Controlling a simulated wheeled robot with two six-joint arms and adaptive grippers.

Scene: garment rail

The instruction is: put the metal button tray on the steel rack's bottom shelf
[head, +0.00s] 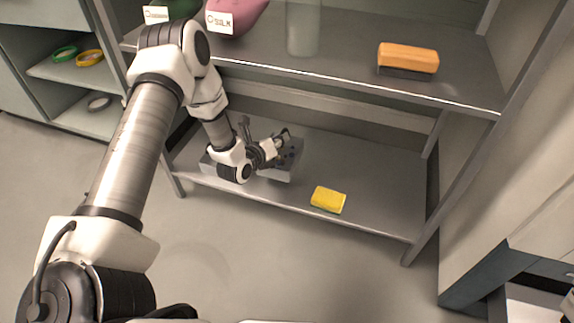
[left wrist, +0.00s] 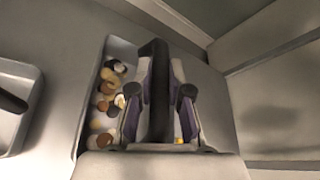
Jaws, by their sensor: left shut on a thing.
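The metal button tray (head: 281,176) is a grey box low over or on the steel rack's bottom shelf (head: 375,172); I cannot tell whether its base touches. In the left wrist view the tray (left wrist: 91,98) holds several brown, tan and white buttons (left wrist: 107,90). My left gripper (head: 281,143) is at the tray, between the shelves. In the left wrist view its fingers (left wrist: 159,95) are closed on a dark upright part in the middle of the tray, which hides much of the inside.
A yellow sponge (head: 328,199) lies on the bottom shelf, right of the tray. A second grey tray (left wrist: 37,98) with a dark item is left of it. The upper shelf (head: 350,75) overhangs, carrying an orange-topped brush (head: 408,57) and a clear glass (head: 303,28). The shelf's right part is clear.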

